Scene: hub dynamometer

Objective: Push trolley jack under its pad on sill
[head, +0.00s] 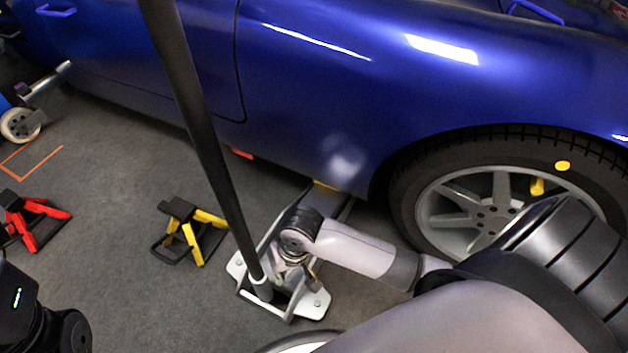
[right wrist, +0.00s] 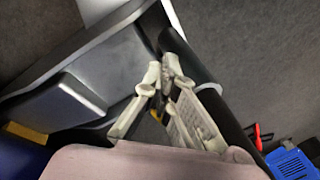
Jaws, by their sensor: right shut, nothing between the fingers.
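The trolley jack (head: 318,302) stands on the floor, its long black handle (head: 205,130) leaning up and left. Its front end reaches to the lower edge of the blue car, where a yellow patch (head: 324,186) shows; I cannot tell if it belongs to jack or sill. A red patch (head: 241,153) shows under the sill further left. The jack's grey body (right wrist: 85,85) fills the left of the right wrist view. My right gripper (right wrist: 163,82) is shut and empty beside the handle base; in the head view the wrist and jack partly hide it. My left gripper is out of view.
A yellow axle stand (head: 190,230) stands left of the jack, and a red one (head: 30,220) further left. The car's wheel (head: 485,205) is close right of the jack. A white castor (head: 20,125) is at far left. Grey floor is clear between the stands.

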